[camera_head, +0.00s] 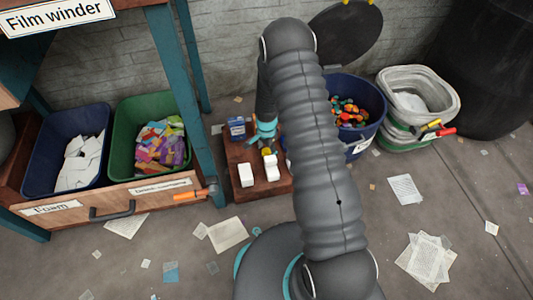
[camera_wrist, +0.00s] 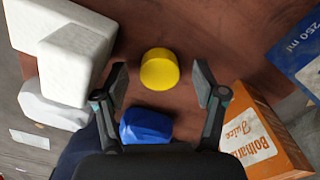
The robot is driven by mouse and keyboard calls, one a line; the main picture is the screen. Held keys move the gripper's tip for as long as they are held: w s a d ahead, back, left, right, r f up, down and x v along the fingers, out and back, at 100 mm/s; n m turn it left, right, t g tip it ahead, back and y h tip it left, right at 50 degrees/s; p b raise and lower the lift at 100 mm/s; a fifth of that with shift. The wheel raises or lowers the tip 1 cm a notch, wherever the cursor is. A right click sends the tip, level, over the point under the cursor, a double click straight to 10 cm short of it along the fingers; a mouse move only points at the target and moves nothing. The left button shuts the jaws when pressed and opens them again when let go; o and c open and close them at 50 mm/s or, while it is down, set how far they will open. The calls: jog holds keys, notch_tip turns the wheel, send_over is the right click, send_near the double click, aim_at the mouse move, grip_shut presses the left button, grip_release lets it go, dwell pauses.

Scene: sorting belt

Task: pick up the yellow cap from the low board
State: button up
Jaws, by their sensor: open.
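The yellow cap (camera_wrist: 160,69) lies on the brown low board (camera_wrist: 215,30) in the wrist view. In the head view a small bit of yellow (camera_head: 266,151) shows under my gripper (camera_head: 264,140), on the low board (camera_head: 238,155). In the wrist view my gripper (camera_wrist: 161,80) is open. Its two fingers appear on either side of the yellow cap, with a gap on each side. How high the fingertips are above the board I cannot tell. A blue cap-like thing (camera_wrist: 146,127) shows nearer the palm, partly hidden by the gripper.
White blocks (camera_wrist: 75,60) stand left of the gripper. An orange juice carton (camera_wrist: 262,135) and a blue box (camera_wrist: 298,48) are at the right. In the head view a blue bin (camera_head: 365,92) stands right of the board, and a table leg (camera_head: 200,120) stands left.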

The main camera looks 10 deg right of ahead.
jog(key=c, duration=0.7)
jog(key=shift+c, duration=0.2)
